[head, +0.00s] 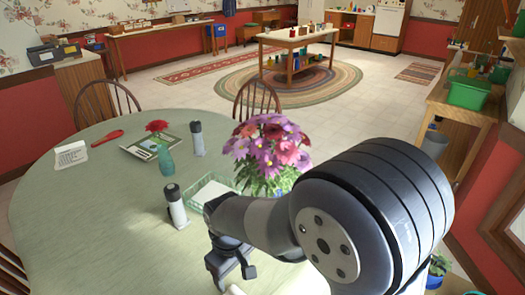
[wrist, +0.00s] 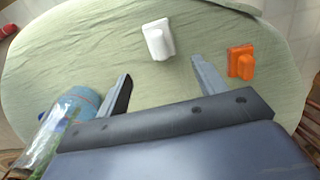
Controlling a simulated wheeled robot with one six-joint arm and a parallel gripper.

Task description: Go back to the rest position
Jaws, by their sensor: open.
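My gripper (head: 232,272) hangs over the near part of the round table with the pale green cloth (head: 110,220). In the wrist view my gripper (wrist: 160,74) is open, its two fingers apart with nothing between them. A white object with a square base (wrist: 158,40) lies on the cloth beyond the fingertips. An orange object of similar shape (wrist: 241,62) lies to the right of the right finger. My arm hides the right part of the table in the head view.
A pot of pink and purple flowers (head: 265,150) stands close behind my arm. A black-topped white bottle (head: 175,206), a green vase (head: 166,163) and another bottle (head: 196,138) stand on the table. A clear and blue container (wrist: 68,115) is left of my gripper. Chairs surround the table.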

